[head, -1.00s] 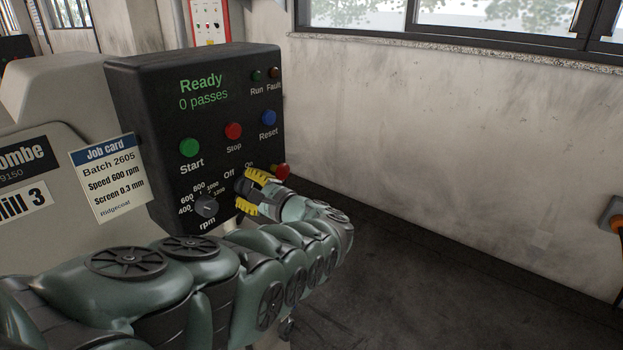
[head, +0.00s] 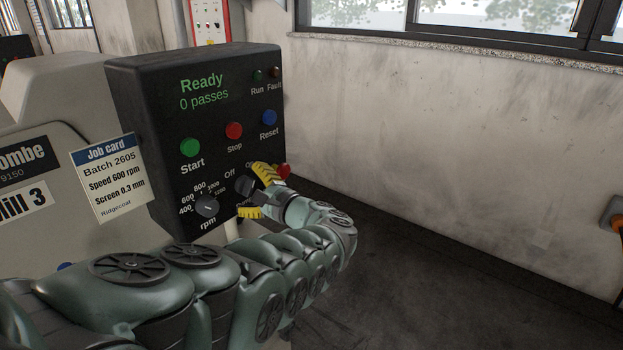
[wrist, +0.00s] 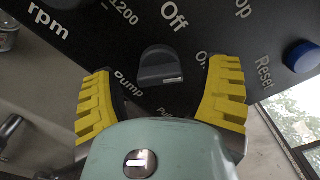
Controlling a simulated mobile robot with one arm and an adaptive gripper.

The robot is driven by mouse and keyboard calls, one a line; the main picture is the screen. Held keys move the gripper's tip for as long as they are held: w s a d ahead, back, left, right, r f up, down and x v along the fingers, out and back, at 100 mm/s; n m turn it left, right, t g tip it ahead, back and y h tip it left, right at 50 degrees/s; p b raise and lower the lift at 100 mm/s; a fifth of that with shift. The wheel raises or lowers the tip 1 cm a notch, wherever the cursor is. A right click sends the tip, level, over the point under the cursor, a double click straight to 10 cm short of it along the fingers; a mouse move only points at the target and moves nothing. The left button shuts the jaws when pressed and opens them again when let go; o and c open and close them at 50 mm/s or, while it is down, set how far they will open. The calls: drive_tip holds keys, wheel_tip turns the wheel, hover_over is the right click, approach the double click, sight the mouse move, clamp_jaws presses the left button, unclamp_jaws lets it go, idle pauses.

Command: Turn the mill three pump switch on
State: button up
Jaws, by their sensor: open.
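The pump switch is a dark rotary knob (head: 245,186) low on the black control panel (head: 150,100), below its Off and On labels. In the wrist view the knob (wrist: 160,66) shows between the fingers, with a short pale mark on its near edge. I cannot tell for certain which label it points to. My gripper (head: 257,194) is open, its yellow fingers spread on either side of the knob. In the wrist view both fingers stand apart from the knob. The On label is partly hidden by a finger in both views.
The rpm dial (head: 206,206) sits close to the left. A red button (head: 284,171) is partly hidden behind my gripper. Start (head: 190,147), Stop (head: 234,130) and Reset (head: 269,117) buttons are above. The display (head: 203,92) reads Ready, 0 passes. Floor to the right is clear.

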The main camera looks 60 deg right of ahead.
drive_tip(key=s, duration=1.1)
drive_tip(key=shift+a, duration=0.45)
drive_tip(key=shift+s+r, duration=0.1)
drive_tip(key=shift+s, duration=0.05)
